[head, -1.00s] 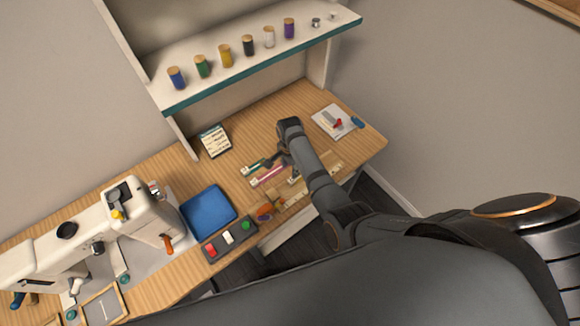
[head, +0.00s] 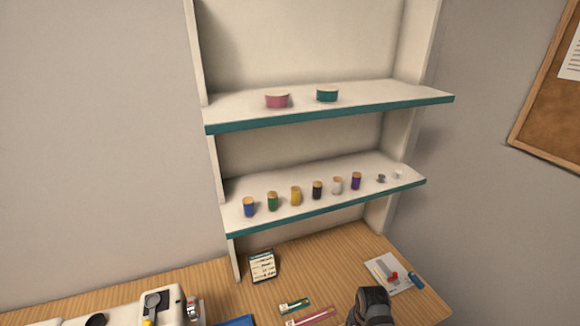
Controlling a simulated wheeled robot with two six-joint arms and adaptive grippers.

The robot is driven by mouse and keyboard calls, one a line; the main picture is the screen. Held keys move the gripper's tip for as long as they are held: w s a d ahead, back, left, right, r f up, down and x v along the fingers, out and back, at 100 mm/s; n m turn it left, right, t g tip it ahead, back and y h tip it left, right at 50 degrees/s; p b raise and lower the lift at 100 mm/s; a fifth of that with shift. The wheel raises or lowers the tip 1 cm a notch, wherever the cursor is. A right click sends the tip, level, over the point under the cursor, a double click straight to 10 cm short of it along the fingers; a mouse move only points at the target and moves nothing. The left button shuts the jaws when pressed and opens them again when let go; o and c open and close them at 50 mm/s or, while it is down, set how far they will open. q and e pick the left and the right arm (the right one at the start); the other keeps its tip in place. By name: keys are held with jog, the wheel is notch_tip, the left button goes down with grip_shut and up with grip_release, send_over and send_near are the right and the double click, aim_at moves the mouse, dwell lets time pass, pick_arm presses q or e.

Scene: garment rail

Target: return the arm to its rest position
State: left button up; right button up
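A dark part of my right arm (head: 370,306) shows at the bottom edge, right of centre, in front of the wooden table (head: 330,260). The rest of that arm is cut off below the picture. Its gripper fingers do not show, so I cannot see whether they hold anything. My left arm and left gripper are not in view.
A white shelf unit with teal edges (head: 330,118) holds a pink tin (head: 277,100), a green tin (head: 327,94) and several thread spools (head: 296,195). A card (head: 262,266), packets (head: 295,306), white sheet (head: 386,270) and sewing machine (head: 160,306) are below.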

jog(key=s+d+r+n+t, duration=0.2)
jog(key=s+d+r+n, duration=0.2)
jog(key=s+r+n, duration=0.75)
jog(key=s+d+f+b, duration=0.1)
jog(key=s+f+b, duration=0.15)
jog(key=f, duration=0.95)
jog(key=s+d+f+m+g+b, duration=0.1)
jog(key=s+f+b, duration=0.15)
jog(key=f, duration=0.95)
jog(key=s+d+f+b, duration=0.1)
jog(key=f+b, duration=0.2)
jog(key=f, duration=0.9)
jog(key=s+f+g+b, duration=0.1)
jog(key=s+f+b, duration=0.4)
jog(key=s+f, duration=1.2)
jog(key=shift+d+f, duration=0.2)
jog(key=shift+f, duration=0.5)
jog(key=shift+s, duration=0.1)
